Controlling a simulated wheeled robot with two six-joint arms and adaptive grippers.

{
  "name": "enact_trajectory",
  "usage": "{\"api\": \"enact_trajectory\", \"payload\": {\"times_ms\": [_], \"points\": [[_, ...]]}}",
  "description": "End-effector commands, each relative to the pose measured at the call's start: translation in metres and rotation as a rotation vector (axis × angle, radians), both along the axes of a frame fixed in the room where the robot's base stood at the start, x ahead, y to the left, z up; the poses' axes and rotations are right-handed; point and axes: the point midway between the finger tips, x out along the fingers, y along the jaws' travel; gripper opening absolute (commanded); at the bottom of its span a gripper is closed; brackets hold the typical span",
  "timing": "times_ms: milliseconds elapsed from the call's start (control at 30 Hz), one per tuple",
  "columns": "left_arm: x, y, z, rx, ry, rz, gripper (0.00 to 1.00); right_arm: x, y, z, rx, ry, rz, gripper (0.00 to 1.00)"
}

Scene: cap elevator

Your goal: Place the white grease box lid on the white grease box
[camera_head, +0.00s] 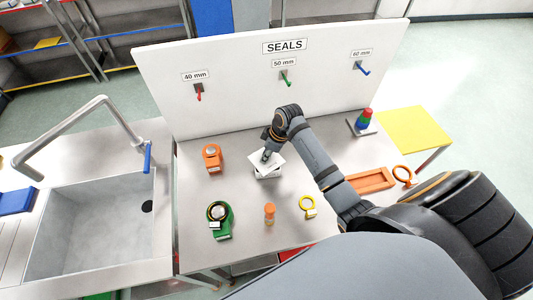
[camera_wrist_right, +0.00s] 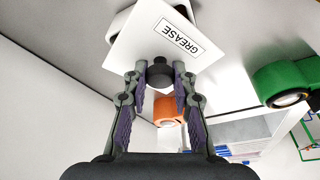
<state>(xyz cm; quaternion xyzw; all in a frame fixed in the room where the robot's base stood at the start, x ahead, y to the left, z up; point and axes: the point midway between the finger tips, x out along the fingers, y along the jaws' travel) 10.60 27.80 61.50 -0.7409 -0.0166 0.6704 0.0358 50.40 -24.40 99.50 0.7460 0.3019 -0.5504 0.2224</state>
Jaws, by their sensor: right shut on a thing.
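The white grease box lid (camera_head: 259,165) is a flat white square plate marked GREASE, with a dark knob (camera_wrist_right: 160,72) on it. My right gripper (camera_head: 267,154) is shut on this knob; the lid fills the top of the wrist view (camera_wrist_right: 150,40). The white grease box (camera_head: 268,175) stands on the steel table just under the lid, mostly hidden by it. The lid looks turned and not square with the box. I cannot tell whether lid and box touch. My left gripper is not in view.
An orange container (camera_head: 212,158) stands left of the box, a green one (camera_head: 220,222) front left. A small orange bottle (camera_head: 269,213) and a yellow ring (camera_head: 307,206) are in front. An orange tray (camera_head: 370,180) lies right. The SEALS board (camera_head: 240,75) rises behind.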

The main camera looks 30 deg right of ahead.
Motion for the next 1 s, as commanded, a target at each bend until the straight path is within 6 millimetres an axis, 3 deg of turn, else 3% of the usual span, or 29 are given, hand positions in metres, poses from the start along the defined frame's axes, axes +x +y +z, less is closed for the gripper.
{"api": "enact_trajectory", "payload": {"times_ms": [33, 200, 567, 1000], "points": [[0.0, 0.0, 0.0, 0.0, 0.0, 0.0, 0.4, 0.0, 0.0, 0.0, 0.0, 0.0, 0.0, 0.29], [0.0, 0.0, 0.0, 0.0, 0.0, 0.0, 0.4, 0.0, 0.0, 0.0, 0.0, 0.0, 0.0, 0.52], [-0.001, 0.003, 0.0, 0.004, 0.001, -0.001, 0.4, 0.0, -0.001, 0.005, -0.001, -0.002, 0.0, 0.52], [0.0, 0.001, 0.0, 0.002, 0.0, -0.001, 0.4, -0.02, -0.022, 0.094, -0.005, -0.003, 0.0, 0.52]]}}
